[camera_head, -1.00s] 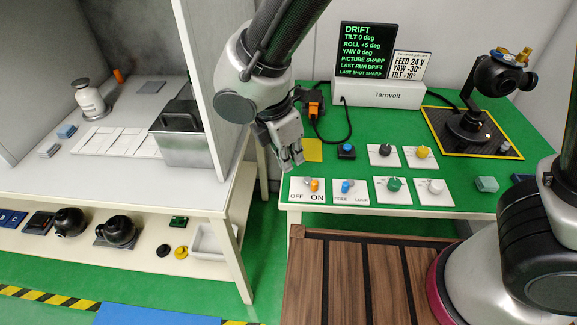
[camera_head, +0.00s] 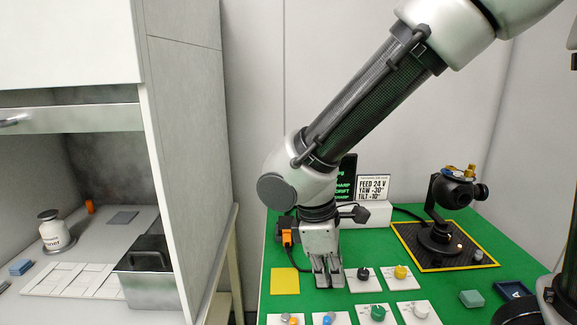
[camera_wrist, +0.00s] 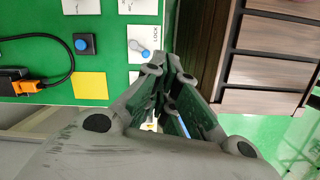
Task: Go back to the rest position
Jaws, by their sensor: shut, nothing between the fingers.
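My gripper (camera_head: 328,282) points down over the green table (camera_head: 450,290) in the head view, with its fingers together and nothing between them. It appears just right of the yellow square (camera_head: 285,281). In the wrist view my gripper (camera_wrist: 168,78) has its fingertips close together by the white LOCK switch plate (camera_wrist: 145,45). My arm reaches in from the upper right and hides part of the screen and white box behind it. The gimbal camera (camera_head: 452,190) stands on a dark mat (camera_head: 405,240) with a yellow border at the right.
Plates with a black knob (camera_head: 363,273), yellow knob (camera_head: 401,272) and green knob (camera_head: 378,313) lie on the table. A blue button (camera_wrist: 84,44) and an orange connector (camera_wrist: 28,86) with cable show in the wrist view. A cabinet wall (camera_head: 185,160) rises at the left.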

